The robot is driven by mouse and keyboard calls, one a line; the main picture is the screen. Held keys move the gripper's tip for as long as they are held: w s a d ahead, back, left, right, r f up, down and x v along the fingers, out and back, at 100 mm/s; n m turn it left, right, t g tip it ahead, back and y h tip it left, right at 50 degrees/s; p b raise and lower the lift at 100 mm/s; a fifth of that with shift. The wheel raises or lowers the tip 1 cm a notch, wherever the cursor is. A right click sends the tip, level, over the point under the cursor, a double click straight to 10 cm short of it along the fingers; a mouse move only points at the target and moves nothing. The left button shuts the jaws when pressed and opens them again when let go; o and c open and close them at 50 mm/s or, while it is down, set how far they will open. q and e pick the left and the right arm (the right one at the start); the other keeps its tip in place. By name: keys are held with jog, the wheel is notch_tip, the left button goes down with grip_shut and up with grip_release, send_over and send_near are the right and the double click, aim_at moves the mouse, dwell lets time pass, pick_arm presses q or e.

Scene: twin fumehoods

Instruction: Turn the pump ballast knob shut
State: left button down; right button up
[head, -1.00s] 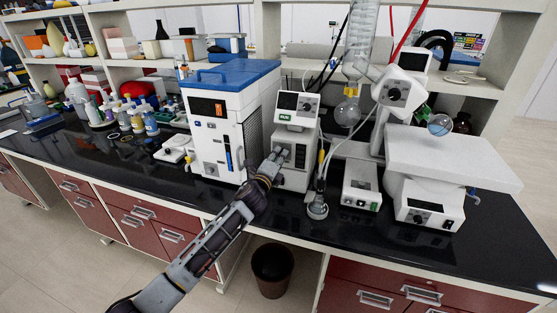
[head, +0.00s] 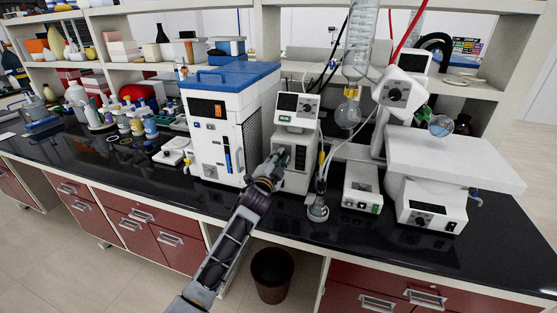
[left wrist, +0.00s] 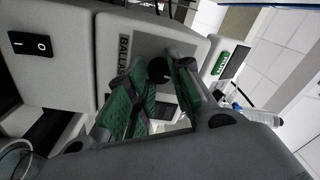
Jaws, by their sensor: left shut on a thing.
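The pump (head: 297,171) is a pale grey box on the black bench, below a small display unit, right of the blue-topped white machine. My left gripper (head: 277,158) is at its front face. In the left wrist view the dark round ballast knob (left wrist: 157,69) sits on a grey panel beside the label "BALLAST" (left wrist: 125,57). The green-padded fingers of my left gripper (left wrist: 161,77) are shut on the knob, one on each side. The fingers partly hide the knob, and its turn angle cannot be read. My right gripper is not in view.
The blue-topped machine (head: 215,135) stands close left of my gripper. A glass condenser (head: 360,40), hoses and a small white box (head: 362,188) stand to the right. A rocker switch (left wrist: 30,44) is on the pump panel. A bin (head: 272,275) stands below the bench.

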pick_arm(q)
jog(key=shift+f+n, duration=0.1)
jog(key=shift+n, duration=0.4)
jog(key=c, duration=1.2)
grip_release()
jog(key=shift+c, duration=0.2)
jog(key=v, duration=1.2)
